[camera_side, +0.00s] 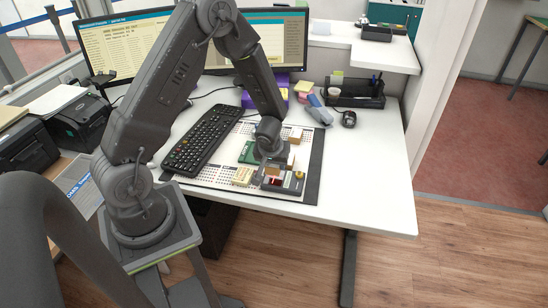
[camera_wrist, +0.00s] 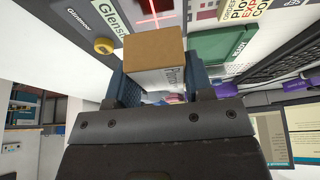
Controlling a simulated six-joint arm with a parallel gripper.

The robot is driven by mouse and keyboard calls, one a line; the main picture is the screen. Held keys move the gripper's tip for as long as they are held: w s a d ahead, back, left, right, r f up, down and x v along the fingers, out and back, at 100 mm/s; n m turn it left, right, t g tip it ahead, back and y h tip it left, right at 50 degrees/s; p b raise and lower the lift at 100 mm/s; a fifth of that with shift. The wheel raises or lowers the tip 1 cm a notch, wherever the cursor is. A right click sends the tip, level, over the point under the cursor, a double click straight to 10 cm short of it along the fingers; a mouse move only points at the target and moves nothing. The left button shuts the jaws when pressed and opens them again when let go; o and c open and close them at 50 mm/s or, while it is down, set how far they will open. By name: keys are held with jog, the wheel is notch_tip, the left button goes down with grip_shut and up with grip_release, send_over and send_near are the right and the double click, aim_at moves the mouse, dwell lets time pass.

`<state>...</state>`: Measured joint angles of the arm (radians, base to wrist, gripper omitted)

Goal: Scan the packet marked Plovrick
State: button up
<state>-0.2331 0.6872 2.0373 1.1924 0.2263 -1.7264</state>
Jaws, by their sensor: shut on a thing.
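My gripper (camera_side: 271,160) is low over the mat on the desk. In the wrist view my gripper (camera_wrist: 156,82) is shut on a small brown box (camera_wrist: 154,47) with a white label, whose print starts with "P" and is too blurred to read fully. Just beyond the held box, a red light cross (camera_wrist: 155,18) shows on a pale surface. A dark device (camera_wrist: 75,38) with a yellow button lies beside it, at the left.
In the side view a cream packet (camera_side: 242,176) and a tan packet (camera_side: 295,135) also lie on the mat (camera_side: 314,165). A black organiser (camera_side: 355,94) stands behind. The desk's right side is clear.

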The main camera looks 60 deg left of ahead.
dwell(0.3)
jog(key=shift+r, duration=4.5)
